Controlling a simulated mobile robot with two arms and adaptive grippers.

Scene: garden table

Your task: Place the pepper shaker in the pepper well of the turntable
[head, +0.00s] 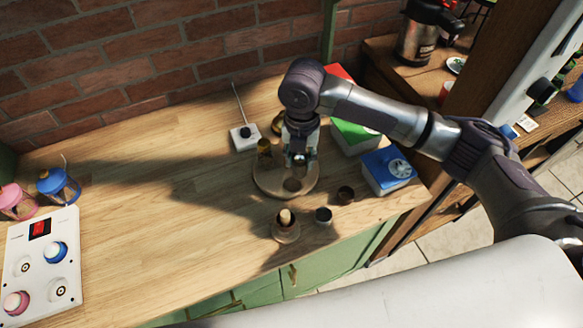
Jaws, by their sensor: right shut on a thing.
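The turntable (268,187) is a round, pale wooden disc on the wooden counter, with a dark round well showing near its front. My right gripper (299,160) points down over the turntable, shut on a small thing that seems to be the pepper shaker. The fingers and the arm hide most of it, and I cannot tell whether it touches the turntable. A small amber jar (264,147) stands at the left back of the turntable. Part of the turntable's back is hidden behind my gripper. My left gripper is not in view.
Blue (387,172) and green (352,136) boxes stand right. A white switch box (244,137) sits behind left. The counter's left middle is clear.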

